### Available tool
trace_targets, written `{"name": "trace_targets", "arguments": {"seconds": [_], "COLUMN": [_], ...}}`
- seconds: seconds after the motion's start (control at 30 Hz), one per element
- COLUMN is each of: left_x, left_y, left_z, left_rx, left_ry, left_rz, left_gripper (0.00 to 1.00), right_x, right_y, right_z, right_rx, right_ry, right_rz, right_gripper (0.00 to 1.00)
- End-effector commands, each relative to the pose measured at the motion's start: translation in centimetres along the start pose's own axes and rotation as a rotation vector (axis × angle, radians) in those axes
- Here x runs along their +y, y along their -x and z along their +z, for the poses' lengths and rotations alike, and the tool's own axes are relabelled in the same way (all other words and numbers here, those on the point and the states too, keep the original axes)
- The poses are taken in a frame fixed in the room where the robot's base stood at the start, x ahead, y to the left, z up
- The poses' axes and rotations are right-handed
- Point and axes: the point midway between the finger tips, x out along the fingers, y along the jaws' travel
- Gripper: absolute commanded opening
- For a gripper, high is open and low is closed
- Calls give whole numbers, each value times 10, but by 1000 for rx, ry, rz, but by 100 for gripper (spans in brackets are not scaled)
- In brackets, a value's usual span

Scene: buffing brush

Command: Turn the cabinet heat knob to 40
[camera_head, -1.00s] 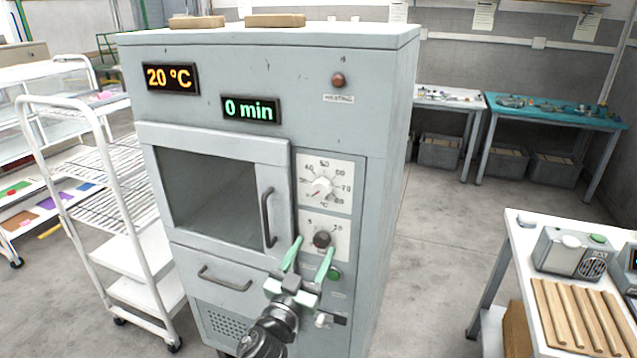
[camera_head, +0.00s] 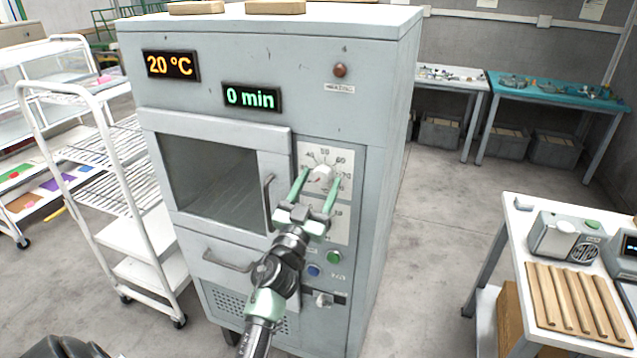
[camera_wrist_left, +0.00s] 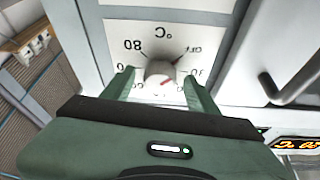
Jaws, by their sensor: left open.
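The lower timer knob is hidden behind my gripper. My right gripper is not seen.
The cabinet door handle (camera_head: 267,203) is close to the left of my gripper. A green button (camera_head: 334,257) and a blue button (camera_head: 314,271) lie below. A white wire-shelf cart (camera_head: 62,92) stands left. A table with wooden strips (camera_head: 575,300) stands right.

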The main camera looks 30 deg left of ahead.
Motion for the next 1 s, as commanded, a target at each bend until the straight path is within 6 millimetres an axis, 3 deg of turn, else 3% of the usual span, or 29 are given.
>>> {"name": "trace_targets", "arguments": {"seconds": [0.1,0.3,0.67,1.0], "left_x": [0,0,-1,-4], "left_y": [0,0,0,-1], "left_z": [0,0,0,-2], "left_rx": [0,0,-2,-3], "left_ry": [0,0,-49,-272], "left_rz": [0,0,20,114], "left_gripper": [56,1,0,0], "right_x": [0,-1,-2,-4], "right_y": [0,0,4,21], "right_z": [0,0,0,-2], "right_rx": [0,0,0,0], "right_ry": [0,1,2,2], "right_rz": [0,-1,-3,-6], "right_gripper": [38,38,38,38]}}
